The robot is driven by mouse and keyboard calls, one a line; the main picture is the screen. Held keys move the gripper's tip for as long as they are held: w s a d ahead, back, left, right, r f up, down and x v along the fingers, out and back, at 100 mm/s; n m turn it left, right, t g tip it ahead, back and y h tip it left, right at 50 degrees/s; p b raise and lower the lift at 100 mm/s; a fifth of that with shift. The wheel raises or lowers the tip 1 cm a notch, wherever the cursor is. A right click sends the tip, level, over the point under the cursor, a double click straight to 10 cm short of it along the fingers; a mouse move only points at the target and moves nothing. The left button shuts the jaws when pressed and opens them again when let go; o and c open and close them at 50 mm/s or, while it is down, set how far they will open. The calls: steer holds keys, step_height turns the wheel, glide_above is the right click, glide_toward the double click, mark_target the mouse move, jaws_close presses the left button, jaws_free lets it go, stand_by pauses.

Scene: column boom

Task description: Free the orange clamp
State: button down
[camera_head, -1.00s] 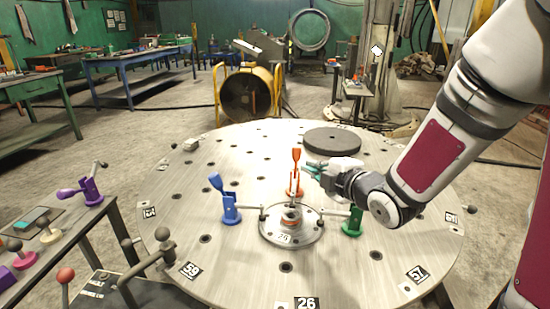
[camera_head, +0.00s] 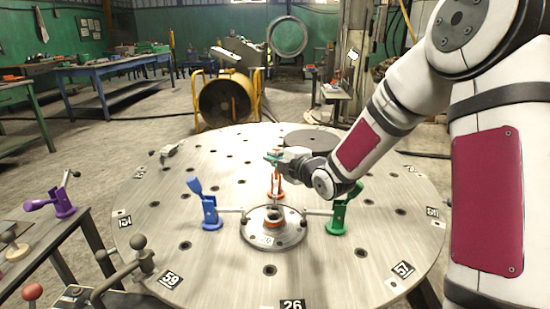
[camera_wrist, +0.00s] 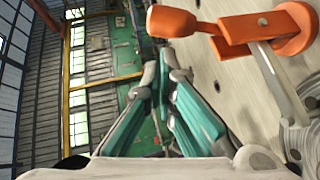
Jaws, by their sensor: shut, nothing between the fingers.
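The orange clamp (camera_head: 277,187) stands on the round table behind the central flanged disc (camera_head: 258,236). In the wrist view the orange clamp (camera_wrist: 240,32) is at the top right. Its handle paddle points away from the table, and its grey bar reaches toward the disc. My gripper (camera_head: 270,158) is shut and empty, with teal fingers, and hides the upper part of the orange handle in the head view. In the wrist view my gripper (camera_wrist: 166,62) is beside the paddle; I cannot tell whether they touch.
A blue clamp (camera_head: 209,212) stands left of the disc and a green clamp (camera_head: 338,215) right of it, both with raised handles. A dark round plate (camera_head: 312,141) lies behind. A purple clamp (camera_head: 62,200) is on the left side table.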

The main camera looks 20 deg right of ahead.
mark_target(276, 149)
steer(key=shift+w+d+f, duration=0.1)
steer(key=shift+w+d, duration=0.15)
steer(key=shift+w, duration=0.2)
steer(key=shift+w+d+m+g+p, duration=0.25)
steer(key=shift+w+g+p, duration=0.35)
steer(key=shift+p, duration=0.65)
steer(key=g+p, duration=0.1)
steer(key=p, duration=0.1)
steer(key=shift+w+d+r+m+p, duration=0.1)
steer(key=shift+w+r+m+p, duration=0.15)
steer(key=shift+w+r+p, duration=0.1)
steer(key=p, duration=0.1)
steer(key=w+g+p, duration=0.1)
steer(key=p, duration=0.1)
steer(key=shift+w+d+f+m+g+p, duration=0.1)
steer(key=shift+w+d+m+g+p, duration=0.2)
steer(key=shift+d+m, duration=0.1)
steer(key=shift+w+f+p, duration=0.4)
steer(key=shift+w, duration=0.15)
steer(key=shift+w+d+f, duration=0.2)
steer(key=shift+w+f, duration=0.15)
steer(key=shift+w, duration=0.25)
steer(key=shift+w+d+f, duration=0.2)
steer(key=shift+w+f, duration=0.1)
steer(key=shift+w, duration=0.25)
